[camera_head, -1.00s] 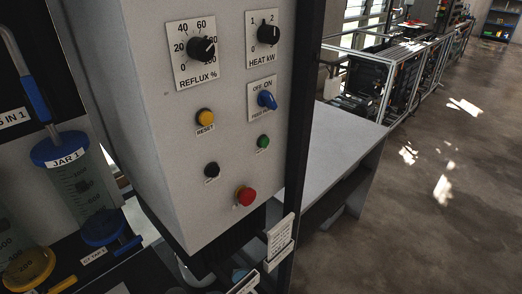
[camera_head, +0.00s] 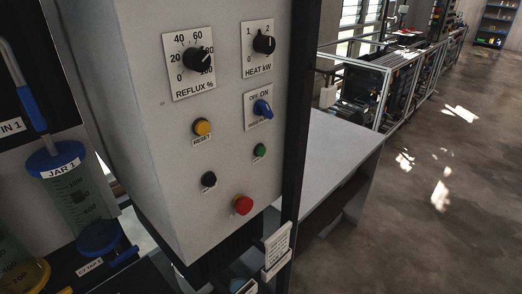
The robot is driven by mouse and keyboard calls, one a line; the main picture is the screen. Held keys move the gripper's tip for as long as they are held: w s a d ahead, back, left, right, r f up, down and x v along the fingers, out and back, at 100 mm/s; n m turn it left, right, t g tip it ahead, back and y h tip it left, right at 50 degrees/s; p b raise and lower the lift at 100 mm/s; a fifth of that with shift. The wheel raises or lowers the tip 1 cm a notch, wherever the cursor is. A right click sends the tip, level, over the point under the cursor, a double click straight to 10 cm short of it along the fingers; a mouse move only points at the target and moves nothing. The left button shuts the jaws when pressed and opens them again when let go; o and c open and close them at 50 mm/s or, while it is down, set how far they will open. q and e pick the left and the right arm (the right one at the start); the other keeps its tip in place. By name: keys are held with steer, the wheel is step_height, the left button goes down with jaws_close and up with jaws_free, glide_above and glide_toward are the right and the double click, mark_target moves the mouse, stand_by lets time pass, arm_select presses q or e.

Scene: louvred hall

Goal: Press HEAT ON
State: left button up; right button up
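The grey control box in the camera_head view carries several controls. A small green button (camera_head: 260,150) sits at its right, with a label below too small to read. A black button (camera_head: 209,179) is lower left, its label also unreadable. A red mushroom button (camera_head: 243,205) is at the bottom, and a yellow button (camera_head: 202,127) marked RESET is at mid left. A black HEAT kW knob (camera_head: 264,43), a black REFLUX % knob (camera_head: 197,60) and a blue OFF/ON switch (camera_head: 262,109) are above. Neither of my grippers shows.
A dark upright post (camera_head: 297,120) runs along the box's right edge. A grey table (camera_head: 335,150) stands behind it. JAR 1 (camera_head: 75,195) with blue caps is at the left. Metal-framed equipment (camera_head: 385,85) lines the back, and open floor (camera_head: 440,170) lies at the right.

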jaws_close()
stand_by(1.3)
